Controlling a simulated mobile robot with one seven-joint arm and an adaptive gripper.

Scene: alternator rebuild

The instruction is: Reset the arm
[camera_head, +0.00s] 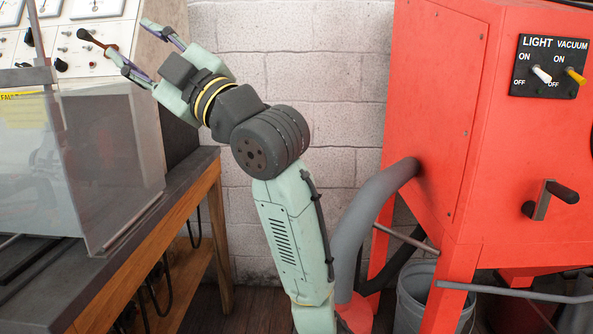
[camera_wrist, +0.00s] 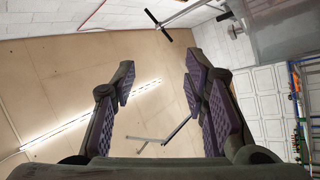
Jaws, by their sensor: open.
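My arm rises from the bottom middle of the head view, with its forearm angled up and to the left. My gripper (camera_head: 130,38) is raised at the upper left, in front of or beside a control panel (camera_head: 88,45); I cannot tell how far apart they are. The wrist view shows my gripper (camera_wrist: 158,82) too, with its purple-padded fingers spread wide and nothing held between them. Behind the fingers are a tan surface with a light strip and white block walls.
A clear guard (camera_head: 112,150) stands on a wood-framed bench (camera_head: 150,240) at left. A red cabinet (camera_head: 435,110) with light and vacuum switches (camera_head: 550,67) fills the right. A grey hose (camera_head: 365,215) and a bucket (camera_head: 415,285) are near my arm. A block wall (camera_head: 330,75) is behind.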

